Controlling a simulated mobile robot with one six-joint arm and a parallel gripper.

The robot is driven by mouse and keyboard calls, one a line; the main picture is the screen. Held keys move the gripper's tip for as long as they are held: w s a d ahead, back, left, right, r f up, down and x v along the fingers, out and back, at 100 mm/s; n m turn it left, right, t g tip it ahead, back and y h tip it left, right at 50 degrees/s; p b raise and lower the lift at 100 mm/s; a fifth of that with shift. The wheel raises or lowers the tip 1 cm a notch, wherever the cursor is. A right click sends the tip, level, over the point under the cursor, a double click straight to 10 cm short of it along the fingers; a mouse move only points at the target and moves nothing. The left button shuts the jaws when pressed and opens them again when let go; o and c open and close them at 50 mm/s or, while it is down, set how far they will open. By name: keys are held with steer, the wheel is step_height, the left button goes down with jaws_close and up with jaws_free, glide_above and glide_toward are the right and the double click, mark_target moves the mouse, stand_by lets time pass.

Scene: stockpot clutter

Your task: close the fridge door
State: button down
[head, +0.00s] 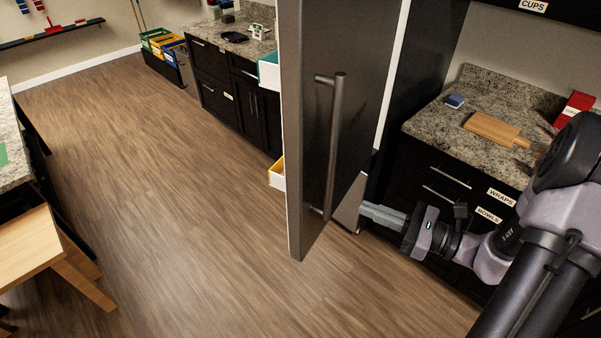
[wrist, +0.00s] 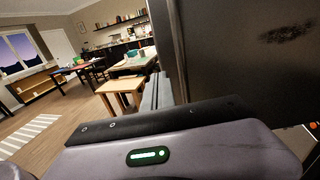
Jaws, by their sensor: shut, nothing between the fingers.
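The fridge door (head: 310,110) stands open in the middle of the head view, a tall dark panel with a light edge and a long vertical bar handle (head: 335,140). My gripper (head: 364,213) is shut and empty, its fingers pointing left at the lower right of the door, beside a grey metal wedge-shaped panel (head: 350,205). In the wrist view the fingers (wrist: 150,95) lie along a dark flat surface (wrist: 240,70) that fills the right side. I cannot tell whether they touch it. The fridge's inside is hidden.
A granite counter (head: 440,124) with a cutting board (head: 492,130) and a red box (head: 574,109) is at right, over labelled drawers. A wooden stool (head: 35,245) stands at left. Bins (head: 165,44) line the back. The wooden floor left of the door is clear.

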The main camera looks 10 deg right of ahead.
mark_target(305, 181)
steer(key=b+x, duration=0.1)
steer(key=x, duration=1.2)
steer(key=shift+w+d+f+b, duration=0.2)
steer(key=shift+w+f+b, duration=0.05)
steer(key=shift+w+b, duration=0.15)
steer(key=shift+w+a, duration=0.25)
steer(key=shift+a, duration=0.1)
